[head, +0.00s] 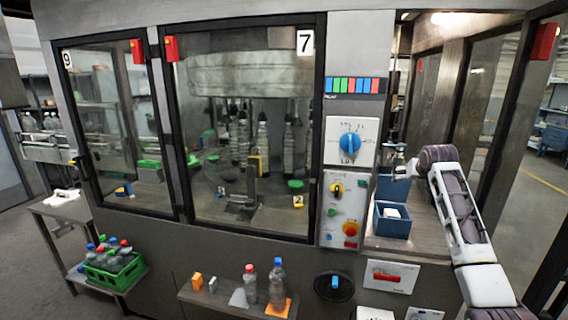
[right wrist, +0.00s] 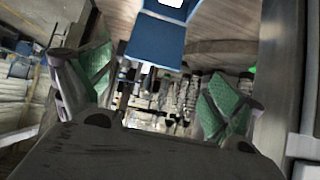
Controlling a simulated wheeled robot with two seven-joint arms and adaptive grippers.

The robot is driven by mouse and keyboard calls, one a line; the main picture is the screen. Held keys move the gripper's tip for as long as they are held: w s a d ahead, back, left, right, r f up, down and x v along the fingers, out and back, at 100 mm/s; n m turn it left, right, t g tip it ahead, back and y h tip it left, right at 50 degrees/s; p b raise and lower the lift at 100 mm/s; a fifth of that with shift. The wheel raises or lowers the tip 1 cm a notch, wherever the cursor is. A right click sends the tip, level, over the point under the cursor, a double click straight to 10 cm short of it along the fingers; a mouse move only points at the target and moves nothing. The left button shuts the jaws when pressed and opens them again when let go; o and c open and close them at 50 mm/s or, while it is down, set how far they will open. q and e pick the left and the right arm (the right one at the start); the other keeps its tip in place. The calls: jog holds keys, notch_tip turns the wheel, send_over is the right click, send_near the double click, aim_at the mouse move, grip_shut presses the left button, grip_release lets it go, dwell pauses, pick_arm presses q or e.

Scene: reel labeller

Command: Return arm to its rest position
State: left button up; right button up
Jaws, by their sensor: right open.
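My right arm (head: 462,215) comes in from the lower right and bends at the elbow beside the open bay of the machine. My right gripper (head: 398,160) is small in the head view, at the back of the bay near the blue bins. In the right wrist view its two green-padded fingers (right wrist: 160,95) are spread wide, with nothing between them. A blue bin (right wrist: 157,40) shows beyond the fingers, apart from them. My left gripper is in neither view.
A blue bin (head: 392,224) with a white item stands on the bay shelf below the gripper. The control panel (head: 343,210) with knobs is just left of it. Bottles (head: 277,280) stand on a front ledge. A green crate (head: 115,266) of bottles is at lower left.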

jog(key=s+a+f+n+g+y, duration=0.1)
jog(key=s+a+f, duration=0.4)
jog(key=s+f, duration=0.3)
jog(key=s+a+f+n+g, duration=0.1)
jog(key=s+a+f, duration=0.4)
jog(key=f, duration=0.6)
jog(key=s+a+f+n+g+y, duration=0.1)
jog(key=s+a+f, duration=0.4)
jog(key=s+f, duration=0.3)
jog(key=s+a+f+n+g, duration=0.1)
jog(key=s+a+f, duration=0.2)
jog(key=s, duration=0.7)
jog(key=s+a+f+g, duration=0.1)
jog(key=s+a+f, duration=0.15)
jog(key=s, duration=0.75)
jog(key=s+a+f+n+g, duration=0.1)
jog(key=s+a+f, duration=0.15)
jog(key=s, duration=0.75)
jog(key=s+f+g+b, duration=0.2)
jog(key=s+f, duration=0.1)
jog(key=f, duration=3.3)
jog(key=s+d+f+b, duration=0.1)
jog(key=s+f, duration=0.9)
jog(key=s, duration=0.1)
jog(key=s+d+f+g+b, duration=0.1)
jog(key=s+d+f, duration=0.1)
jog(key=s+f, duration=0.8)
jog(key=shift+s+d+f+y, duration=0.25)
jog(key=shift+s+d+y, duration=0.05)
jog(key=shift+s, duration=0.2)
